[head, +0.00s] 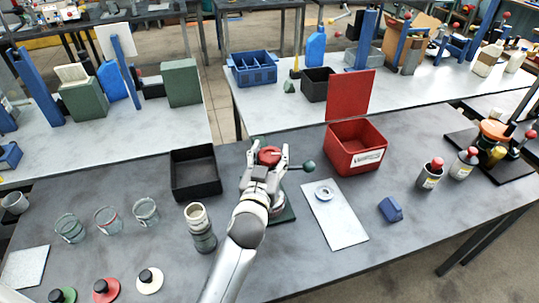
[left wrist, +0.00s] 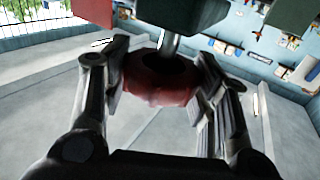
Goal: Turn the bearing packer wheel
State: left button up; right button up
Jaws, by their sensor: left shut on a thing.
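The bearing packer stands near the middle of the front table, with a dark green base (head: 287,214) mostly behind my left arm. A side lever with a dark green ball (head: 309,166) sticks out to its right. My left gripper (head: 264,160) is at the top of the packer, its two fingers on either side of the red wheel (head: 269,154). In the left wrist view the red wheel (left wrist: 160,84) sits between the fingers, with a metal rod beyond it. The gripper is shut on the wheel. Much of the packer body is hidden. My right gripper is not in view.
A black bin (head: 196,187) is to the left and an open red box (head: 356,153) to the right. A pale plate with a metal ring (head: 324,194) lies right of the packer. Several glass jars (head: 108,220) stand at left.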

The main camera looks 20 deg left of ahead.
aim_at(270, 154)
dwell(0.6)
pick_arm(q)
jog(key=o, duration=1)
jog(key=shift+w, duration=0.1)
notch_tip(270, 154, up, 10)
